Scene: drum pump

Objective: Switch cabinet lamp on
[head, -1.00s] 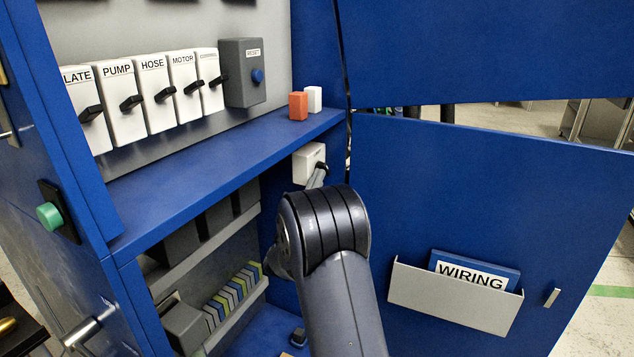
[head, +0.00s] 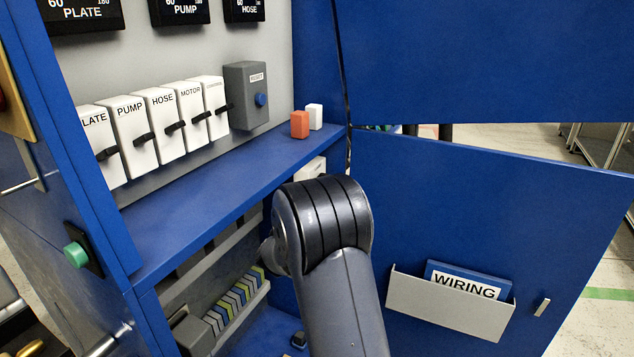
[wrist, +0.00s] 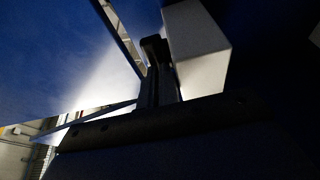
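The white switch box (head: 309,170) is on the cabinet's inner side wall just under the shelf. My forearm hides most of it in the head view, and its lever does not show there. In the wrist view a white box (wrist: 194,45), seemingly the same one, is close up on the right. My gripper (wrist: 154,45) is just left of the box, its dark fingers close together, seemingly shut. I cannot tell whether they touch the box or its lever. The gripper is hidden behind my arm in the head view. A bright glow lies on a blue panel in the wrist view; its source is not visible.
The shelf (head: 225,195) carries an orange block (head: 299,124) and a small white block (head: 315,116). Labelled breakers (head: 134,135) and a grey box (head: 246,95) line the back panel. The open door (head: 480,210) with a WIRING pocket (head: 448,307) stands right of my arm.

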